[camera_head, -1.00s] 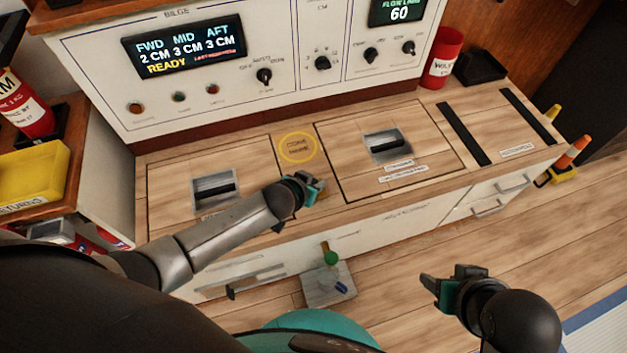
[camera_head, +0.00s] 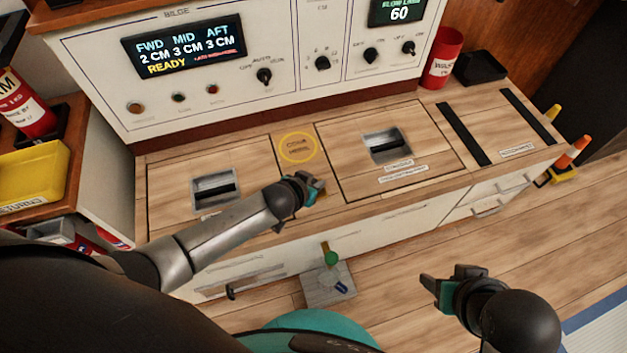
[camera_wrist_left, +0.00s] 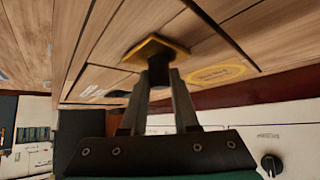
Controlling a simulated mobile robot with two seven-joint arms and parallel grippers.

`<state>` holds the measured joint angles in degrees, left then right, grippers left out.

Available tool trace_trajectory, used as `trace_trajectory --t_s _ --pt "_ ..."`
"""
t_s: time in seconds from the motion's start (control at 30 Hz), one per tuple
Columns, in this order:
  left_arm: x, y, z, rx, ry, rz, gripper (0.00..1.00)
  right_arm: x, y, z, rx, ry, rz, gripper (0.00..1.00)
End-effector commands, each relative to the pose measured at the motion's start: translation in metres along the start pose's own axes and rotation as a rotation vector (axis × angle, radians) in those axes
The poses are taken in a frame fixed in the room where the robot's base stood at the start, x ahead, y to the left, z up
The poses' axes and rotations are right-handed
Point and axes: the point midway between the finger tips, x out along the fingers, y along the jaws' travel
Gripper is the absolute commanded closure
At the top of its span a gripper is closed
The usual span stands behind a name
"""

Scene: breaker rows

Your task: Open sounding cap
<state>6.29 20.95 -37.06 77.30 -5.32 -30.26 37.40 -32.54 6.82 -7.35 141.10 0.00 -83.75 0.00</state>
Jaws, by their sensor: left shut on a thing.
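The sounding cap shows in the left wrist view as a yellow, angular plate (camera_wrist_left: 153,49) with a dark stem (camera_wrist_left: 159,70) on the wooden top. My left gripper (camera_wrist_left: 160,82) is shut on the dark stem, its two fingers on either side. In the head view my left gripper (camera_head: 314,188) is at the front part of the counter, between two hatches, and hides the cap. My right gripper (camera_head: 446,284) is open and empty above the floor, in front of the counter.
A yellow ring mark (camera_head: 297,147) lies behind the left gripper. Hatches with recessed handles lie left (camera_head: 215,188) and right (camera_head: 387,146). A control panel (camera_head: 290,60) stands behind. A grey block with a green knob (camera_head: 330,258) is below the counter front.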

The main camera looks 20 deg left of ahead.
Motion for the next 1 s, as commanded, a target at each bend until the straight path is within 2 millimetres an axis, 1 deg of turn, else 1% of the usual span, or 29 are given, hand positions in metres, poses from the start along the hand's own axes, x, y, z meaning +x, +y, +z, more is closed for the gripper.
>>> trace_trajectory --t_s 0.47,0.63,0.8,1.0 --pt "0.002 -0.002 -0.001 0.0 -0.001 0.0 1.0 0.0 0.0 0.0 0.0 -0.001 0.0 0.5" --pt "0.014 -0.019 -0.014 0.0 0.0 -0.002 1.0 0.0 0.0 0.0 0.0 0.0 0.0 0.5" --pt "0.028 -0.038 -0.026 0.001 -0.001 -0.001 1.0 0.005 -0.001 -0.002 -0.001 0.02 -0.004 0.5" --pt "0.033 -0.046 -0.031 0.0 -0.002 -0.001 1.0 0.005 -0.005 -0.008 -0.003 0.053 -0.013 0.5"
